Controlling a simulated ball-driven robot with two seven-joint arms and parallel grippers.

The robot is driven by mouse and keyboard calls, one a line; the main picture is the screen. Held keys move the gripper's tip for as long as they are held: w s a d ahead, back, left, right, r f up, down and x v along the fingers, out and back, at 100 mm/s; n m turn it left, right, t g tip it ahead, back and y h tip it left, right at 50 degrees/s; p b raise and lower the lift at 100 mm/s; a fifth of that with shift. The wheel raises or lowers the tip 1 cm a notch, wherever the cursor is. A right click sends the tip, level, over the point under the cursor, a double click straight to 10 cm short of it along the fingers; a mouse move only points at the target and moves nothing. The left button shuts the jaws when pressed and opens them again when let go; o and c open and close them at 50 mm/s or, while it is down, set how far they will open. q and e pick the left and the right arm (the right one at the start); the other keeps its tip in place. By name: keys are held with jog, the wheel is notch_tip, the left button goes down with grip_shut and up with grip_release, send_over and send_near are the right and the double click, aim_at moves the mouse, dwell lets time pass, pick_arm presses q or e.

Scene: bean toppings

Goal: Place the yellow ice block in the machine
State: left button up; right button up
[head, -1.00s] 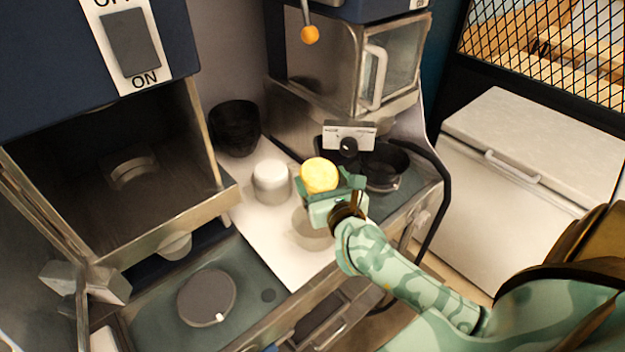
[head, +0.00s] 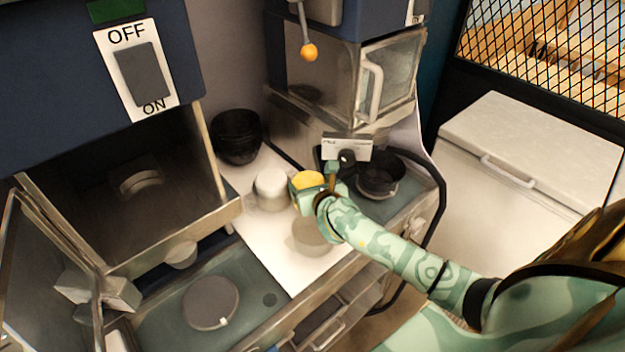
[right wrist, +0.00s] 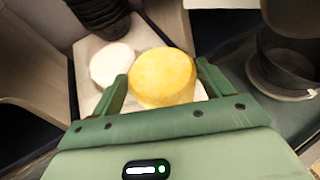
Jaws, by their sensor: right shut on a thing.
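My right gripper (head: 316,190) is shut on the yellow ice block (head: 307,180), a round, thick disc. The gripper hides part of it in the head view. In the right wrist view the yellow ice block (right wrist: 162,77) sits between the two green fingers (right wrist: 163,92). A machine (head: 130,165) with an ON/OFF switch (head: 139,75) stands at the left, its chamber open. A second machine (head: 320,85) with a glass door stands at the back. I cannot tell which machine is meant. My left gripper is not in view.
A white round block (head: 271,188) stands on the white counter, left of my right gripper. Black stacked bowls (head: 237,137) stand behind it. A black bowl (head: 380,177) is right of the gripper. A white chest (head: 535,150) stands at the right.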

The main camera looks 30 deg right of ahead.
jog(key=shift+f+b, duration=0.3)
jog(key=shift+f, duration=0.6)
jog(key=o, duration=0.9)
jog(key=shift+f, duration=0.25)
jog(key=o, duration=0.4)
jog(key=shift+s+a, duration=0.1)
